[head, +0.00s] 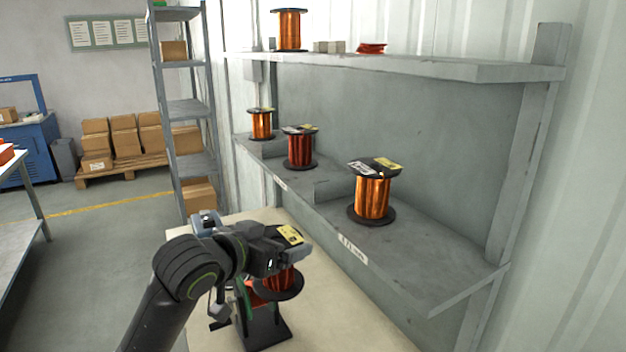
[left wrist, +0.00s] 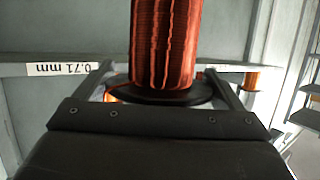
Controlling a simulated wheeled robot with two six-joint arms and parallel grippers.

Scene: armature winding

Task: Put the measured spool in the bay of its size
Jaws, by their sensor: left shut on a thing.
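My left gripper (head: 282,258) is shut on a spool of red-orange wire (head: 280,281), held upright above a black stand with a green part (head: 262,328). Whether the spool touches the stand cannot be told. In the left wrist view the spool (left wrist: 165,45) stands between the fingers of my left gripper (left wrist: 165,88), its black flange just beyond the palm. The stepped grey shelf (head: 420,255) has bays holding a large copper spool (head: 373,198), a darker red spool (head: 300,151) and a small orange spool (head: 261,125). A label (left wrist: 60,69) reads 0.71 mm. My right gripper is out of view.
An upper shelf (head: 440,68) carries another spool (head: 289,30) and small blocks. The front bay has bare room right of the large spool. A pale bench (head: 340,325) lies under the stand. A grey rack (head: 183,107) stands at the back left.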

